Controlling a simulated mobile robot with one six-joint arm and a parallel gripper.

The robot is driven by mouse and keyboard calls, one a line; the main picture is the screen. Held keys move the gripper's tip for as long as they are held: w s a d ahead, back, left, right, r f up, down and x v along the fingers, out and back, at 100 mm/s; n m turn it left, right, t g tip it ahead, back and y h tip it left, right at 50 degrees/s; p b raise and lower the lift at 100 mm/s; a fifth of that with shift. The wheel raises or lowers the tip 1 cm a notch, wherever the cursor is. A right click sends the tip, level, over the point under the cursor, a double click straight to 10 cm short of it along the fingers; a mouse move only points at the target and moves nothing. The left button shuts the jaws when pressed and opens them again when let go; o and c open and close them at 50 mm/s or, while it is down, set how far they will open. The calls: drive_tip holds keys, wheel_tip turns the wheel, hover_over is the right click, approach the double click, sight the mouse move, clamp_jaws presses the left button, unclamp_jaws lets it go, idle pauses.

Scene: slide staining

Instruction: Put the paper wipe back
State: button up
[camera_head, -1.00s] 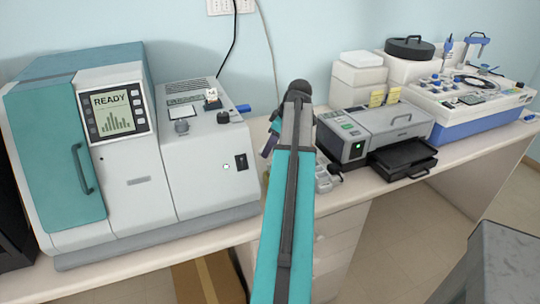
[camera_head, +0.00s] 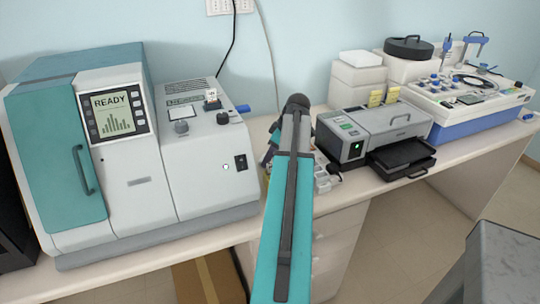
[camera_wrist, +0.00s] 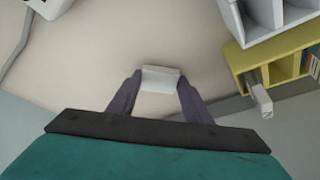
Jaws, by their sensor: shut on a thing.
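My gripper (camera_wrist: 160,88) shows in the wrist view with its two dark fingers on either side of a small white piece, which looks like the paper wipe (camera_wrist: 160,79). The fingers are shut on it, and it sits between their tips above a pale surface. In the head view my own arm covers most of the gripper, and the wipe cannot be made out there.
A yellow compartmented holder (camera_wrist: 247,62) stands at the upper right of the wrist view, with a pale block (camera_wrist: 262,99) at its front. In the head view, a teal and grey machine (camera_head: 140,182) stands left and a printer-like device (camera_head: 385,125) right on the bench.

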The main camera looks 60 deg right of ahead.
drive_tip(key=shift+f, duration=0.15)
drive_tip(key=o, duration=1)
drive_tip(key=shift+b+v, duration=0.9)
drive_tip(key=shift+v, duration=5.25)
drive_tip(key=shift+w, duration=0.1)
